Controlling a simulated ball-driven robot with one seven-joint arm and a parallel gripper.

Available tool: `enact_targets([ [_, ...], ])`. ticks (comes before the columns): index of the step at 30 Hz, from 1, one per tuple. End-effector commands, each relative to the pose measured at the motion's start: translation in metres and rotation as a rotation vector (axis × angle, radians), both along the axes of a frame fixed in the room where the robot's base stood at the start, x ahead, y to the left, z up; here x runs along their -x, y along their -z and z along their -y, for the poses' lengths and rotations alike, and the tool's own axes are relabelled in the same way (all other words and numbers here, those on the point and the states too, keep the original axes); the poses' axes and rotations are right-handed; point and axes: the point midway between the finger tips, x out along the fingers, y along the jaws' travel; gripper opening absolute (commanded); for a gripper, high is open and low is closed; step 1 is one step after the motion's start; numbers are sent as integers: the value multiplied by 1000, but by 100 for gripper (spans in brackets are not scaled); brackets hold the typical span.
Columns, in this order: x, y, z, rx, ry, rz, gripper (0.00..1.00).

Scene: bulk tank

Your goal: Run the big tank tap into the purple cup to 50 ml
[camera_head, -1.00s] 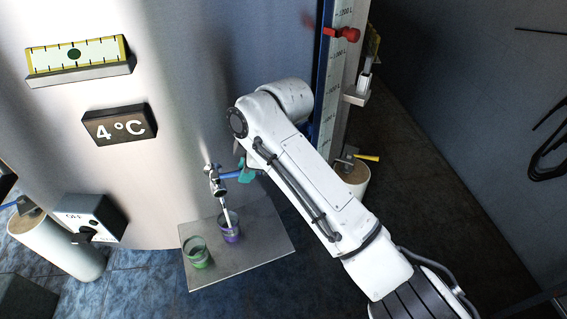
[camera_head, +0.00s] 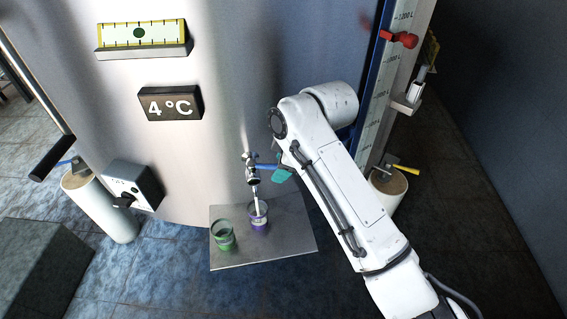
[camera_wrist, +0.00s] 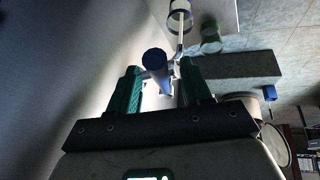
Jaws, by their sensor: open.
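The tap (camera_head: 252,170) sticks out low on the front of the big steel tank (camera_head: 218,120). Its blue lever (camera_head: 267,167) points right, toward my gripper (camera_head: 284,174). In the wrist view the blue lever (camera_wrist: 157,68) lies between the two teal fingers of my gripper (camera_wrist: 160,75), which stand apart. I cannot tell whether either finger touches it. The purple cup (camera_head: 259,224) stands under the tap on a grey shelf (camera_head: 290,240). A thin white streak (camera_head: 257,198) runs from the tap into the cup; it may be liquid or a spout. The fill level is unreadable.
A green cup (camera_head: 223,240) stands left of the purple one. A 4 °C display (camera_head: 170,104) and a grey dial box (camera_head: 134,186) are on the tank. A level scale with a red pointer (camera_head: 403,39) stands at right. A yellow-handled valve (camera_head: 404,170) tops a post.

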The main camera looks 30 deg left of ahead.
Motion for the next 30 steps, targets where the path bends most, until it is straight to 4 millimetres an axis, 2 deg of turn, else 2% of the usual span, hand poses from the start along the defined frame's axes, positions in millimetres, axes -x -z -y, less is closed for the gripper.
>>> enact_targets([
  [5, -1, -11, 5, -3, 0, 2, 48],
  [18, 2, -81, 38, -2, 1, 2, 48],
  [24, 3, -95, 45, 0, 0, 0, 48],
  [30, 3, -98, 46, 1, 1, -1, 48],
])
